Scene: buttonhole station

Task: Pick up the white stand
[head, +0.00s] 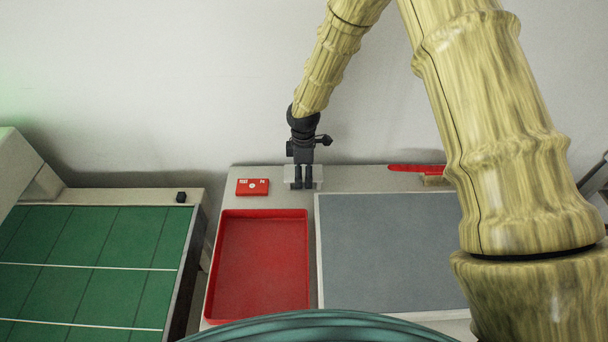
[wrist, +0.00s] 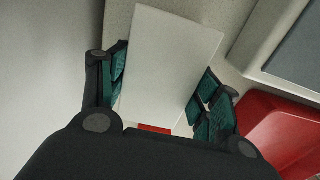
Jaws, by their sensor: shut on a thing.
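The white stand (wrist: 172,62) shows in the wrist view as a pale flat slab between the two dark fingers with green pads. My gripper (wrist: 163,92) is shut on it, one finger at each side edge. In the head view my gripper (head: 303,185) points down at the back of the table, and the white stand (head: 318,175) shows on both sides of the fingers, its middle hidden by them. I cannot tell whether it is clear of the table top. A small red strip (wrist: 155,129) shows by the palm.
In front are a red tray (head: 262,265), which looks empty, and a grey mat (head: 390,250) with a pale rim. A red-topped object (head: 415,168) is at the back right. A green-topped table (head: 90,265) stands left.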

